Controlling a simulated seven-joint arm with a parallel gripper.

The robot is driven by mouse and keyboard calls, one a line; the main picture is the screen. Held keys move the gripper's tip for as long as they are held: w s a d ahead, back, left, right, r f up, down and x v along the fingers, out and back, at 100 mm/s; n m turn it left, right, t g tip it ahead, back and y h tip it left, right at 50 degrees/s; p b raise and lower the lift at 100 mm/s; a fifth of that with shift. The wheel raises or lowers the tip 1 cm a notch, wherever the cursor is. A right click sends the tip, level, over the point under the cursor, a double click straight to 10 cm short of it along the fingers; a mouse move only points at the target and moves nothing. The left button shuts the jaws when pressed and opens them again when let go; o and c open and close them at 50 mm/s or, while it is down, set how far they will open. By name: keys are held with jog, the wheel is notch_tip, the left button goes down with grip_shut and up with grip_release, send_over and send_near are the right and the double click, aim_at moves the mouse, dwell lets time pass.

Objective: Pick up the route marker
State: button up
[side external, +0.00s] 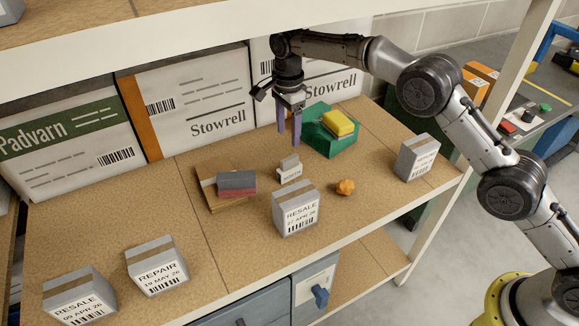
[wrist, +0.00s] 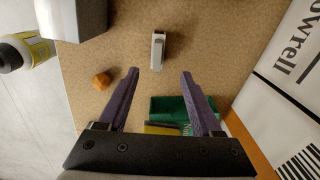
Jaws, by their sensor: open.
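The route marker appears to be the small grey-and-white block (side external: 290,170) with a printed word on its front, standing on the brown shelf. In the wrist view the marker (wrist: 158,52) lies just beyond the fingertips, roughly centred between them. My gripper (side external: 289,144) points down above the shelf, behind the marker and beside the green tray. Its two purple fingers are apart and hold nothing; they also show in the wrist view (wrist: 160,73).
A green tray (side external: 322,141) with a yellow block (side external: 339,123) stands right of the fingers. Large Stowrell cartons (side external: 190,99) line the back.

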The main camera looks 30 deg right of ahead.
aim_at(289, 167)
notch_tip(289, 167, down, 8)
jog(key=shift+r, duration=0.15)
jog(key=shift+s+f, duration=0.2)
jog(key=shift+f, duration=2.5)
grip_shut()
